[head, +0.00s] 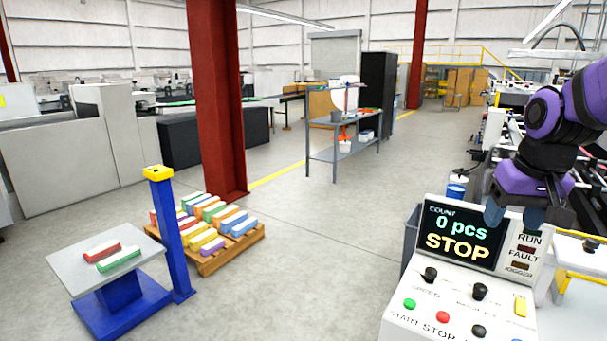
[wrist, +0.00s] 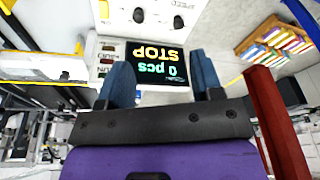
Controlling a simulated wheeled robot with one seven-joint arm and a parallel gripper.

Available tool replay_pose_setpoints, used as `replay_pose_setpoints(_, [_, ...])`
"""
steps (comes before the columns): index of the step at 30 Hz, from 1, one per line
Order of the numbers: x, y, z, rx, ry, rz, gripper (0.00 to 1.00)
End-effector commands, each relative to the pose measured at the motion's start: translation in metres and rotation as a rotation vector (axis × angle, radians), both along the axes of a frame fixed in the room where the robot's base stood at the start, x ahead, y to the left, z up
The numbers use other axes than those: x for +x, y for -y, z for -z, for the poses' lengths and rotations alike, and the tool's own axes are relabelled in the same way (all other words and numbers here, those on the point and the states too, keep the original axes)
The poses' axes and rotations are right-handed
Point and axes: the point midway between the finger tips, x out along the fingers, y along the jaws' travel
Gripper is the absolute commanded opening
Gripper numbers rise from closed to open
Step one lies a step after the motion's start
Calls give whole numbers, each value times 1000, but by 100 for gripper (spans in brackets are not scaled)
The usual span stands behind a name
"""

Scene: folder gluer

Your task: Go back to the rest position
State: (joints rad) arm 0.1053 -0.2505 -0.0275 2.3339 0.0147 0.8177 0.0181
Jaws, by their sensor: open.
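My gripper (head: 515,217) is at the right in the head view, in front of the upper part of the control panel (head: 400,318). In the wrist view its two blue fingers are apart with nothing between them, so my gripper (wrist: 165,78) is open and empty. The panel's screen (head: 461,234) reads "0 pcs STOP" and shows upside down between the fingers in the wrist view (wrist: 152,62). My purple arm reaches in from the right edge. Whether the fingertips touch the panel cannot be told.
The panel has a green button (head: 410,303), a red button (head: 443,317) and black knobs. A blue stand with a grey top (head: 75,265) holds two bundles at left. A pallet (head: 232,257) of coloured bundles stands by a red column (head: 217,100). The middle floor is clear.

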Motion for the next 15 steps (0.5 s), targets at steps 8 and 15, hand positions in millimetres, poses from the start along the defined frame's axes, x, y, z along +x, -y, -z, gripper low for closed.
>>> replay_pose_setpoints(8, [-69,-27,-33,-18,106,-73,60])
replay_pose_setpoints(15, [-121,-41,-42,-31,183,-128,60])
